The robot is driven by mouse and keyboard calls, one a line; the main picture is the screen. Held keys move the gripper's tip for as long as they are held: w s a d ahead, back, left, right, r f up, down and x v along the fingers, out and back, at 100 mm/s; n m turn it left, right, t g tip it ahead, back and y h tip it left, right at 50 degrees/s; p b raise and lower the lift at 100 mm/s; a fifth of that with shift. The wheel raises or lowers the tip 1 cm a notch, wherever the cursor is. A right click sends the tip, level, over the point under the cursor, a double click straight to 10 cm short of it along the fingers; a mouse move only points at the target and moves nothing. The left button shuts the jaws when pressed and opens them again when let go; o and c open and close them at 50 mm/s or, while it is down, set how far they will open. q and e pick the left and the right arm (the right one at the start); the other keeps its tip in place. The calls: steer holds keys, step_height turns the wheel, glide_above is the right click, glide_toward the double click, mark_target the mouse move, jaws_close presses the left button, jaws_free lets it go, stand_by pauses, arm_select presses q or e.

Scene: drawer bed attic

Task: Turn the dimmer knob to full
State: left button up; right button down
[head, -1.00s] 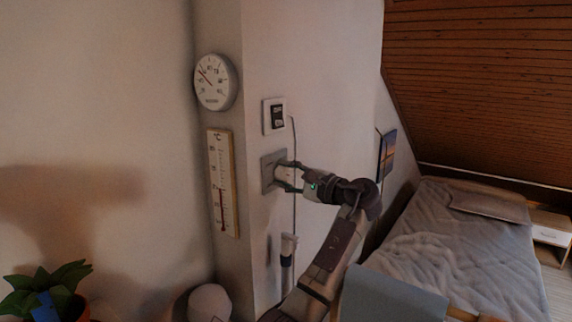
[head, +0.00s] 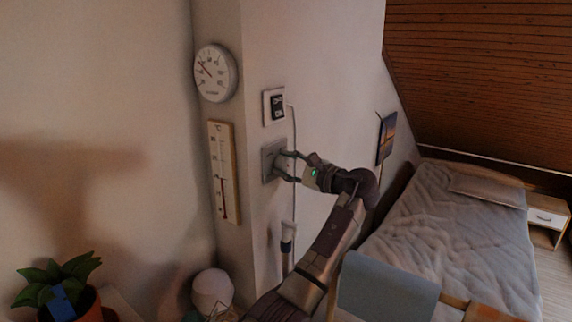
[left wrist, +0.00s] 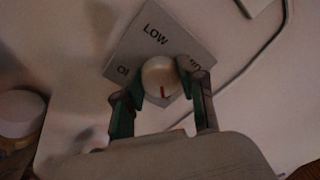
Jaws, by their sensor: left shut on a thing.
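The dimmer is a grey square plate (head: 267,158) on the side of the wall pillar. In the left wrist view the plate (left wrist: 152,28) reads LOW at the top, with partly hidden lettering at its left and right corners. Its round, pale knob (left wrist: 160,72) carries a red mark that points toward the bottom of that picture. My left gripper (head: 283,163) reaches the plate from the right. In the left wrist view its green-lined fingers (left wrist: 160,82) are on either side of the knob, shut on it. My right gripper is not in view.
A thermostat (head: 274,107) hangs above the dimmer, with a cable running down beside it. A round dial (head: 215,73) and a thermometer (head: 224,172) are on the pillar's left face. A bed (head: 450,245) stands at right and a potted plant (head: 58,280) at lower left.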

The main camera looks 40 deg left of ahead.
arm_select(q)
steer(key=o, duration=1.1)
steer(key=shift+o, duration=0.2)
steer(key=shift+d, duration=0.1)
steer(key=d, duration=1.2)
steer(key=shift+w, duration=0.3)
steer(key=shift+f, duration=0.2)
